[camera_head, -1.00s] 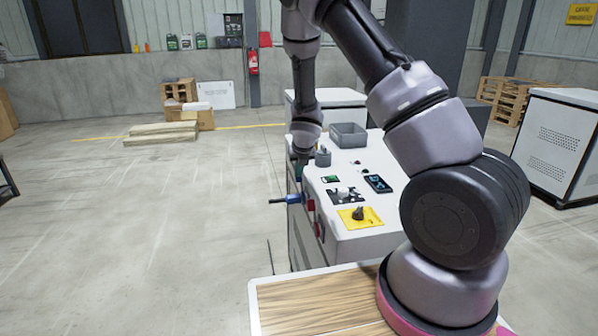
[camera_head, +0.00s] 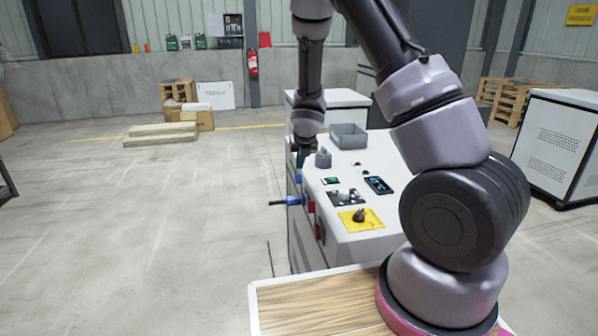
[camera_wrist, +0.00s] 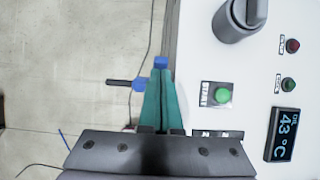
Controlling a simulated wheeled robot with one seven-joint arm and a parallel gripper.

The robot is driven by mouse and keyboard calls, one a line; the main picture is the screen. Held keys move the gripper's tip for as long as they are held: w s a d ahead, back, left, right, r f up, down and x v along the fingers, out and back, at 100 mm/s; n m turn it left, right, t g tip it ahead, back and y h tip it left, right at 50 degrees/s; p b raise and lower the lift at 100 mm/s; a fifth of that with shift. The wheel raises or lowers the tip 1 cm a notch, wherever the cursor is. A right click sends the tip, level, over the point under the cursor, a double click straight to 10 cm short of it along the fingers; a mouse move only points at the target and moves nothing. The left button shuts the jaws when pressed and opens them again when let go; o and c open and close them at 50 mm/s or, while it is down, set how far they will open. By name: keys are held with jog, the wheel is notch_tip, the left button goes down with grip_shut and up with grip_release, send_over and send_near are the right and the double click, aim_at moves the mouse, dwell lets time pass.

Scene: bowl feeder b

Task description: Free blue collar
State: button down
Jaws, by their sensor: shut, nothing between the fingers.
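My gripper (camera_wrist: 160,73) is shut and empty, its green fingers together at the left side of the white machine (camera_wrist: 195,60). A small blue block (camera_wrist: 161,62) shows right at the fingertips; I cannot tell if they touch. A second blue piece, a collar on a black rod (camera_wrist: 139,84), sticks out left of the fingers. In the head view this blue collar with its rod (camera_head: 291,201) juts from the machine's left side. The blue block (camera_head: 298,178) sits above and behind it, just below my gripper (camera_head: 300,164). Which blue part is the task's collar is not certain.
The machine top carries a grey cylinder (camera_head: 323,159), a grey bin (camera_head: 348,136), a green button (camera_wrist: 223,94), a display (camera_wrist: 283,134) and a yellow plate with a dark knob (camera_head: 360,218). Open floor (camera_head: 150,220) lies left of the machine.

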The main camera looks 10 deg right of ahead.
jog(key=v, duration=0.6)
jog(key=shift+s, duration=0.45)
jog(key=shift+r, duration=0.1)
jog(key=s+d+r+m+h, duration=0.1)
jog(key=s+d+r+m, duration=0.35)
jog(key=r+m, duration=0.5)
jog(key=s+d+r+m, duration=0.4)
jog(key=s+r+m, duration=0.1)
jog(key=r+m, duration=0.45)
jog(key=s+a+r+m+y, duration=0.1)
jog(key=s+r+m, duration=0.2)
jog(key=s+m, duration=0.3)
jog(key=s+a+r+m+t+y, duration=0.1)
jog(key=s+r+m, duration=0.1)
jog(key=s+m, duration=0.5)
jog(key=s+a+r+m+y, duration=0.1)
jog(key=s+r+m, duration=0.2)
jog(key=s+m, duration=0.3)
jog(key=shift+a+r+m, duration=0.15)
jog(key=shift+r+m, duration=0.15)
jog(key=shift+m, duration=0.8)
